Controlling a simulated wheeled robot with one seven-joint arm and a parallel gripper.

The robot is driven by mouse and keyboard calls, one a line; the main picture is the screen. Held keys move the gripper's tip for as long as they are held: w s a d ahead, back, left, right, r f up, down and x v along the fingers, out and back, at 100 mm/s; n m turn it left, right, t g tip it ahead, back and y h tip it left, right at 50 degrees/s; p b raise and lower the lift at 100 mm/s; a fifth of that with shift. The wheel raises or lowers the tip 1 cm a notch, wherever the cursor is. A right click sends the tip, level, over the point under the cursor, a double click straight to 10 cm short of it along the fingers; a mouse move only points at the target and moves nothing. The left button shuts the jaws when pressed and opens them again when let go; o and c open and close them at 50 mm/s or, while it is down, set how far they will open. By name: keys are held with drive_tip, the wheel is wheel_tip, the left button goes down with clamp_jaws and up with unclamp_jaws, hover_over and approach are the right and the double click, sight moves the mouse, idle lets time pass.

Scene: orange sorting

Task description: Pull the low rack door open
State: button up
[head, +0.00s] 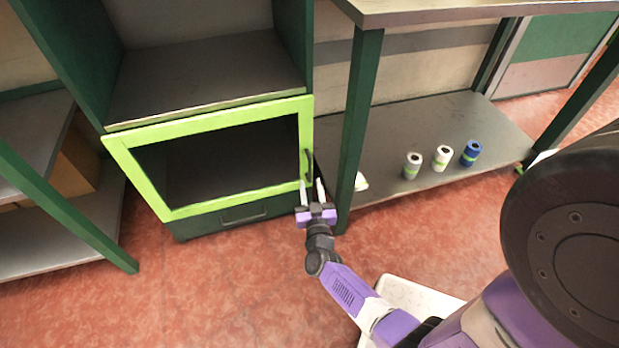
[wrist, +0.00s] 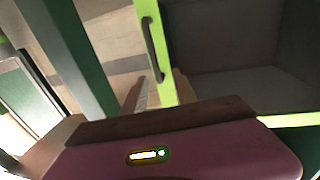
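The low rack door (head: 225,114) is a bright green frame around a dark see-through panel and looks shut. Its dark upright handle (head: 308,163) is on the right side of the frame. My gripper (head: 311,184) is open and empty, its two light fingers just below the handle at the door's lower right corner. In the wrist view, the handle (wrist: 151,36) is ahead of my gripper (wrist: 160,80). The fingers appear to either side of the green frame edge (wrist: 166,85). I cannot tell whether they touch it.
A dark green table leg (head: 358,115) stands close right of my gripper. A drawer (head: 215,226) lies below the door. White (head: 442,157), blue (head: 471,152) and grey-white (head: 411,166) cans stand on the low shelf at right.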

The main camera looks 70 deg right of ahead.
sight(310, 168)
drive_tip(key=b+x, duration=0.1)
drive_tip(key=x, duration=0.1)
drive_tip(key=b+x, duration=0.1)
drive_tip(key=x, duration=0.4)
drive_tip(key=shift+s+d+f+b, duration=0.2)
drive_tip(key=shift+d+f+b, duration=0.2)
drive_tip(key=shift+d, duration=0.15)
drive_tip(key=shift+w+d+r, duration=0.1)
drive_tip(key=shift+w+d, duration=0.2)
drive_tip(key=shift+d, duration=0.15)
clamp_jaws()
idle(0.6)
